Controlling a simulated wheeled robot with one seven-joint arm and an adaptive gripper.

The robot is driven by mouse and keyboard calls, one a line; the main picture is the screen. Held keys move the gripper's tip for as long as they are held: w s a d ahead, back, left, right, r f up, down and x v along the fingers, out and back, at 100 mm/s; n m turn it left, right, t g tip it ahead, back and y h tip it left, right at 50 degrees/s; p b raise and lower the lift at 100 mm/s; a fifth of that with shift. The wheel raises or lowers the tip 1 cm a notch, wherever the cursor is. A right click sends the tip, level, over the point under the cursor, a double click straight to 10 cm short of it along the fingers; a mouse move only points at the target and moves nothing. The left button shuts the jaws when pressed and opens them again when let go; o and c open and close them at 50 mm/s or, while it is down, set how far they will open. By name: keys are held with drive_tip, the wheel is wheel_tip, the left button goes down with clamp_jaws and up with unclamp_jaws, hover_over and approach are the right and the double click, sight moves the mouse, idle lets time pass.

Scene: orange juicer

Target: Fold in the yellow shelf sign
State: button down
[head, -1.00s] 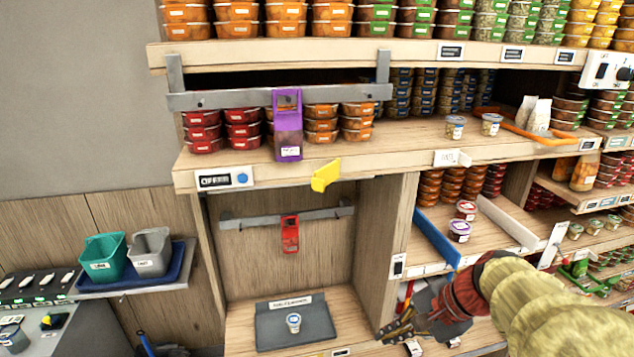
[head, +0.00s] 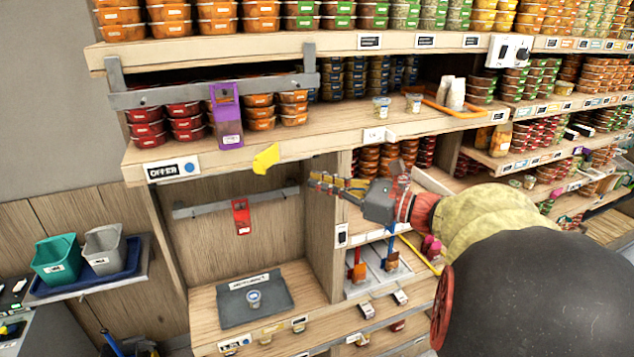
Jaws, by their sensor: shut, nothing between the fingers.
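The yellow shelf sign (head: 266,159) sticks out from the front edge of the wooden shelf, left of the picture's middle. My gripper (head: 312,181) is to the right of the sign and a little lower, in front of the upright divider below the shelf. It points left toward the sign, and a gap shows between them. Its fingers are together with nothing visible between them.
A purple holder (head: 227,117) hangs from a grey rail above the shelf. A red holder (head: 241,216) hangs in the open bay below. A dark tray (head: 254,299) with a small cup lies on the lower shelf. Teal and grey bins (head: 58,261) stand at left.

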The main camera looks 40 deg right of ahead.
sight(270, 160)
drive_tip(key=p+x, duration=0.1)
drive_tip(key=x, duration=1)
drive_tip(key=shift+w, duration=0.25)
